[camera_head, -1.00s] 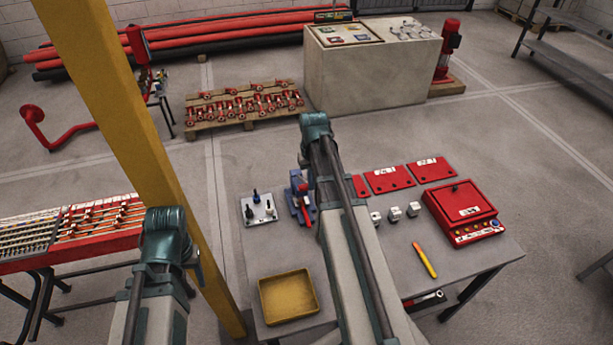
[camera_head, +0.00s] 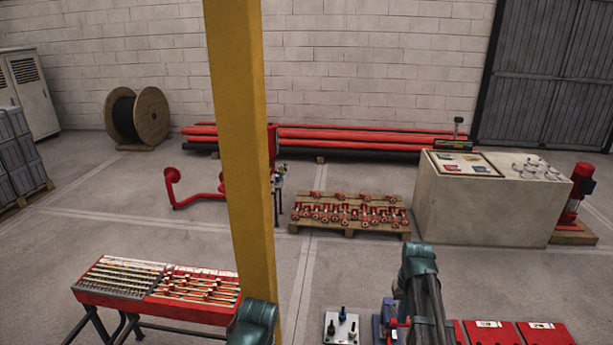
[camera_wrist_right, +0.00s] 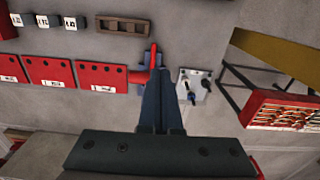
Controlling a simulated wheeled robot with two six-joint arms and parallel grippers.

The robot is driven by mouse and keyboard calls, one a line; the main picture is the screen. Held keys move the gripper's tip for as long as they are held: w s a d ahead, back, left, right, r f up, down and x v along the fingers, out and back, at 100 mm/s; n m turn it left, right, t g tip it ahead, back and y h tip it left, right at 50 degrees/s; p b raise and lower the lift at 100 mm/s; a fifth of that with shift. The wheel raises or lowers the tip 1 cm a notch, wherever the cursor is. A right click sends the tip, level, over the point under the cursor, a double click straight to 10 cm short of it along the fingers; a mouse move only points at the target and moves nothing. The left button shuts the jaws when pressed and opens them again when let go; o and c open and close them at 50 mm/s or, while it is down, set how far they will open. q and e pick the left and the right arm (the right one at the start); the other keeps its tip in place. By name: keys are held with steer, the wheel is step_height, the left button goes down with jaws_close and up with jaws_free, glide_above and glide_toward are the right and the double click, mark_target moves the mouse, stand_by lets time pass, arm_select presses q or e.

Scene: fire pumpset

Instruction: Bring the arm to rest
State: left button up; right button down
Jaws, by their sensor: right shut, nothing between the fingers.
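My right arm (camera_head: 425,290) rises at the bottom right of the head view, its dark green joint uppermost. Its gripper does not show clearly there. In the right wrist view my right gripper (camera_wrist_right: 160,82) is shut and empty, its dark fingers together. They point toward a blue vise with a red handle (camera_wrist_right: 153,58) and overlap it in the picture; I cannot tell the gap. The blue vise (camera_head: 386,322) also shows beside my right arm in the head view. Only a green joint of my left arm (camera_head: 254,322) shows, at the bottom edge; the left gripper is out of frame.
A red rack (camera_head: 160,290) stands at left. A pallet of red fittings (camera_head: 350,215) and a concrete block (camera_head: 470,205) stand beyond.

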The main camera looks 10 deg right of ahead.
steer(key=s+a+f+n+b, duration=0.2)
steer(key=s+a+f+b, duration=0.2)
steer(key=a, duration=0.5)
steer(key=s+a+f+n+b, duration=0.2)
steer(key=s+a+f+b, duration=0.2)
steer(key=a, duration=0.5)
steer(key=s+a+f+n+h+b, duration=0.1)
steer(key=s+a+f+b, duration=0.3)
steer(key=a, duration=0.6)
steer(key=shift+s+f+n, duration=0.45)
steer(key=shift+s+n, duration=0.1)
steer(key=shift+n, duration=0.05)
